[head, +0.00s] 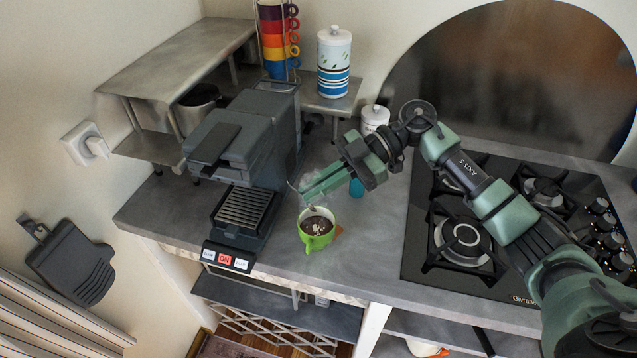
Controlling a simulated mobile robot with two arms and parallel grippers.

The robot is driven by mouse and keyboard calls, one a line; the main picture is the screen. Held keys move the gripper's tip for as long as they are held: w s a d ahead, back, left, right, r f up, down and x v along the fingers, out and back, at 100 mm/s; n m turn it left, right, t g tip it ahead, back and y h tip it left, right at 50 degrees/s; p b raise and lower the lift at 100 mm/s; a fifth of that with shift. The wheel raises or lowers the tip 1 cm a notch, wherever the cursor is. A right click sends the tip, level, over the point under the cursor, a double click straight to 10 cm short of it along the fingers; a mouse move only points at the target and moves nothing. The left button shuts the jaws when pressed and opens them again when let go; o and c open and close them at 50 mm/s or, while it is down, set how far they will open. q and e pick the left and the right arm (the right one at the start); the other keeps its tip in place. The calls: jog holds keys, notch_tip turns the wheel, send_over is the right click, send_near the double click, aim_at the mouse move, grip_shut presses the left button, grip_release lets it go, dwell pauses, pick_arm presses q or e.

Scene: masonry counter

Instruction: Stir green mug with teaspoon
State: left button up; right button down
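The green mug (318,243) stands upright on the counter, right of the coffee machine, with dark liquid and lighter specks inside. My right gripper (304,191) is above and just behind the mug, its green fingers pointing left and close together. A thin grey teaspoon (294,187) shows at the fingertips, and the fingers appear shut on it. Its lower end runs down toward the mug's back rim; whether it touches the liquid is too small to tell. My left gripper is not in view.
A dark coffee machine (236,150) stands close left of the mug. A gas hob (463,238) lies to the right. A small white jar (375,119), a striped canister (334,64) and stacked colored cups (277,40) stand behind. Counter in front of the mug is narrow.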

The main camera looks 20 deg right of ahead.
aim_at(311, 206)
jog(key=shift+s+a+f+b, duration=0.15)
jog(key=shift+a+f+b, duration=0.25)
jog(key=shift+f, duration=0.35)
jog(key=shift+s+a+f+b, duration=0.15)
jog(key=shift+f+b, duration=0.35)
jog(key=shift+f, duration=0.2)
jog(key=f+b, duration=0.1)
jog(key=f, duration=0.1)
jog(key=d+f+b, duration=0.1)
jog(key=f, duration=0.1)
jog(key=w+d+f+b, duration=0.1)
jog(key=f, duration=0.1)
jog(key=shift+w+d, duration=0.1)
jog(key=shift+d, duration=0.05)
